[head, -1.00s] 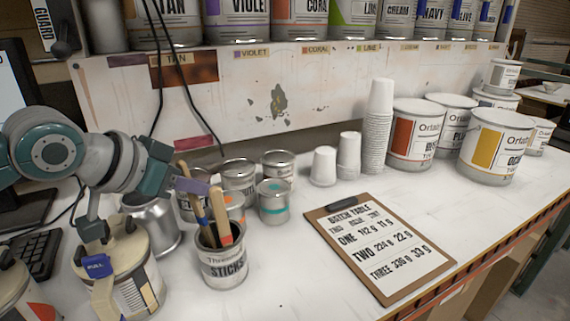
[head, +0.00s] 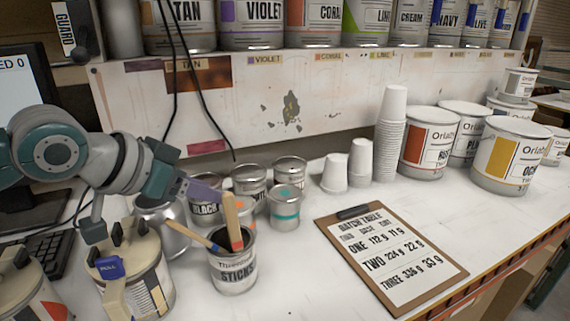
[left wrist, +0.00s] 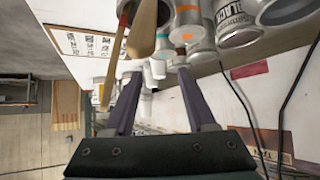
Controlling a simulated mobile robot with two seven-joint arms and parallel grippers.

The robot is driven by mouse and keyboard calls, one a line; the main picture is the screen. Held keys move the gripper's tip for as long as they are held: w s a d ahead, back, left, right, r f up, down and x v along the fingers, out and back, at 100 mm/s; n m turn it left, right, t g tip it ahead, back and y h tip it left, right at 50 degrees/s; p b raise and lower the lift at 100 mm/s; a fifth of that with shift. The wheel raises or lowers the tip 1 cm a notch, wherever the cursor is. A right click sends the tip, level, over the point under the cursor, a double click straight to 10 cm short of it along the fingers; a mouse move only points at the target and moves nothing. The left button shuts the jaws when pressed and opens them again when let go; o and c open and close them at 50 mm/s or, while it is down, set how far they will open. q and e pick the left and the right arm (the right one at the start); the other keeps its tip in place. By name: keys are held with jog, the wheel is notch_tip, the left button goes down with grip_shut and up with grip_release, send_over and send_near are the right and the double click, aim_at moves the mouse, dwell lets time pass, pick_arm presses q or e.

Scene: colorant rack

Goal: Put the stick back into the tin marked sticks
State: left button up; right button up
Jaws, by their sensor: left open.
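The grey tin marked STICKS (head: 232,272) stands upright on the bench in the head view. My left gripper (head: 207,191), with purple fingers, is just above and behind the sticks. It is open and holds nothing. In the left wrist view, its fingers are apart, with a wooden stick (left wrist: 141,32) near the left one. My right gripper is in no view.
Small tins including a black-labelled one (head: 205,213) and a teal-banded one (head: 285,207) crowd behind the sticks tin. A lidded can (head: 130,278) stands left. A clipboard (head: 392,262) lies right, with paper cups (head: 390,135) behind. Bench space is clear in front.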

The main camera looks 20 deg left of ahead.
pick_arm(q)
jog(key=v, duration=0.8)
jog(key=shift+s+r+p, duration=0.25)
jog(key=shift+p, duration=0.15)
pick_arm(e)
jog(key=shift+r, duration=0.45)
